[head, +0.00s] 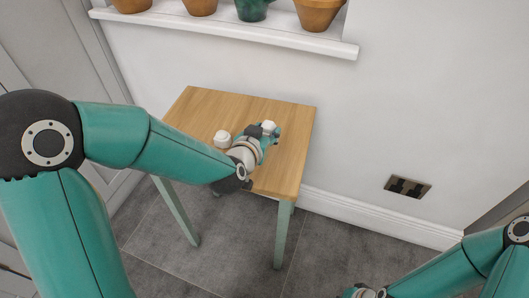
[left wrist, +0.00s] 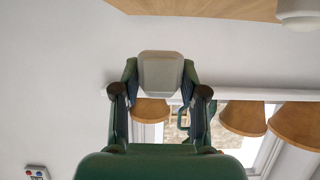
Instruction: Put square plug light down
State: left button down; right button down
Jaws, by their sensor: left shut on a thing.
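The square plug light (head: 269,127) is a small white block with rounded corners. My left gripper (head: 270,133) is shut on it, over the wooden table (head: 210,103) in the head view. In the left wrist view the light (left wrist: 161,72) sits between the two fingertips of the left gripper (left wrist: 160,80). I cannot tell whether the light touches the tabletop. My right gripper (head: 362,292) shows only in part at the bottom edge of the head view, and its fingers cannot be made out.
Another white, rounder object (head: 222,137) stands on the table, left of my left gripper. A windowsill (head: 230,30) with several pots is above the table. A dark wall socket (head: 408,187) is at the right. The table's back right part is bare.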

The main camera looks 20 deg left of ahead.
pick_arm(q)
jog(key=shift+f+b, duration=0.6)
jog(key=shift+f, duration=2.45)
jog(key=shift+f+b, duration=0.65)
jog(key=shift+b, duration=0.15)
jog(key=c, duration=0.6)
grip_release()
jog(key=shift+r, duration=0.1)
